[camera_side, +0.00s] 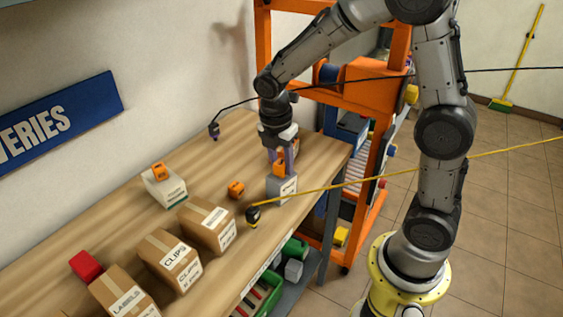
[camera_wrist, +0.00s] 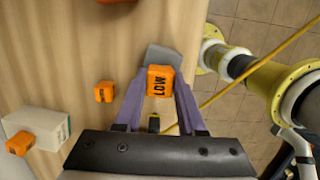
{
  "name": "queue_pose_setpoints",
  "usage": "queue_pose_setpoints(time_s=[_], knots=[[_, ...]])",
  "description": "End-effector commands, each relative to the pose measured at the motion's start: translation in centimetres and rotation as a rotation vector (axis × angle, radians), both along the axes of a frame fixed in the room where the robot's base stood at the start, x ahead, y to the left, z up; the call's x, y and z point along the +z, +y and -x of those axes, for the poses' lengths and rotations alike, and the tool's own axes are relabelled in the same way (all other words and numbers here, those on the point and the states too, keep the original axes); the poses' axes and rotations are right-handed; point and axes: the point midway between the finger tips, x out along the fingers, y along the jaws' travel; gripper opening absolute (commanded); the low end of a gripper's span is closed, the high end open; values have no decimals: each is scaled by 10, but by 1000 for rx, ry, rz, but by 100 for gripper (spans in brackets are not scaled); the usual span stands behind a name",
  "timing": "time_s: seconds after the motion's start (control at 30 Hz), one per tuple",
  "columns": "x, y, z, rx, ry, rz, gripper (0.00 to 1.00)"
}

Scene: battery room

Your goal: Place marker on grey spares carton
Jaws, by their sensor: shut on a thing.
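My gripper (camera_side: 281,163) points down over the right end of the bench and is shut on an orange marker (camera_side: 280,170). In the wrist view the marker (camera_wrist: 160,76) reads "LOW" and sits between the two purple fingers of my gripper (camera_wrist: 160,88). The grey carton (camera_side: 284,192) stands on the bench directly under the marker. It also shows in the wrist view (camera_wrist: 162,53), partly hidden behind the marker. The marker's underside is at or just above the carton's top; I cannot tell whether they touch.
Another orange block (camera_side: 235,189) lies on the bench. A white carton (camera_side: 167,190) carries an orange block (camera_side: 159,171). Brown cartons (camera_side: 206,228) and a red block (camera_side: 86,266) stand further left. A yellow cord passes just in front of the grey carton. An orange rack (camera_side: 370,140) stands behind.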

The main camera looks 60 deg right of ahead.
Motion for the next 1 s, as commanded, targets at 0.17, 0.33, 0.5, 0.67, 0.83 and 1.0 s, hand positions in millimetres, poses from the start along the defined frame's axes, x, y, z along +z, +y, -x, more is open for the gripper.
queue_pose_setpoints(time_s=[0.17,0.33,0.5,0.67,0.83,1.0], knots=[[-3,0,0,0,1,0,0],[-3,0,0,0,0,0,64],[-3,0,0,0,0,0,69],[-2,0,0,0,0,0,69],[13,2,-1,1,-6,0,69],[46,7,-1,1,-7,1,69]])
